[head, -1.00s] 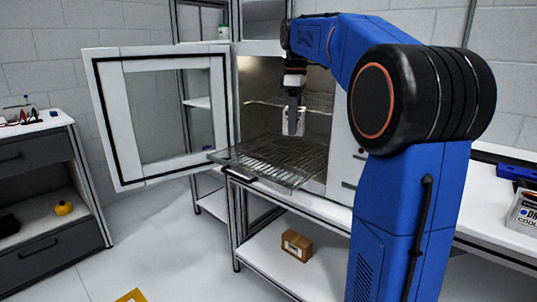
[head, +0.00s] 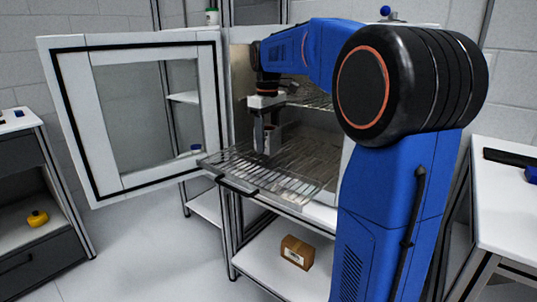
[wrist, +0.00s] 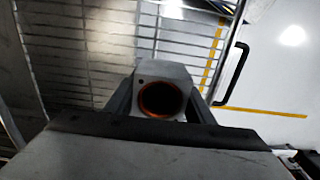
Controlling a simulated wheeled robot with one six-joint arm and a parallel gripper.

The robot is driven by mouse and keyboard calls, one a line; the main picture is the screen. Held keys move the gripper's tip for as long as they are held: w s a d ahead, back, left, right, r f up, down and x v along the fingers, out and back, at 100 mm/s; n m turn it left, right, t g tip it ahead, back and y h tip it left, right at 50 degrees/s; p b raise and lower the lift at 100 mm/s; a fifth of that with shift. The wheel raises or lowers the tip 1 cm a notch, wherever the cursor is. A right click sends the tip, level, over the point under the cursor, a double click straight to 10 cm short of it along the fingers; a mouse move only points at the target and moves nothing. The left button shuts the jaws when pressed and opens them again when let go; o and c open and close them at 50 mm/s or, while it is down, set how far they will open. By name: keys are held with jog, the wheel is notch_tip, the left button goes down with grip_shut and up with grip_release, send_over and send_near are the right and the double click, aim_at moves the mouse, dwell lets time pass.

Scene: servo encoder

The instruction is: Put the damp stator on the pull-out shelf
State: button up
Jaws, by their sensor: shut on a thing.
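My gripper (head: 266,143) is shut on the stator (wrist: 168,76), a pale block with a copper ring around a dark bore. In the wrist view, dark fingers flank it on both sides. In the head view, the gripper points down just above the pull-out shelf (head: 300,180), a wire rack drawn out of the open cabinet. The stator is small there and mostly hidden by the fingers. I cannot tell whether it touches the wires. The shelf's wires also show in the wrist view (wrist: 95,50), with the dark handle at the right.
The cabinet's glazed door (head: 140,115) stands wide open at the left of the shelf. The front part of the wire shelf is bare. A white table (head: 505,200) stands at the right.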

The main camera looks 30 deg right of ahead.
aim_at(268, 164)
jog(key=shift+f, duration=2.4)
jog(key=shift+f, duration=0.1)
jog(key=o, duration=1.5)
jog(key=shift+o, duration=0.2)
notch_tip(268, 164, up, 12)
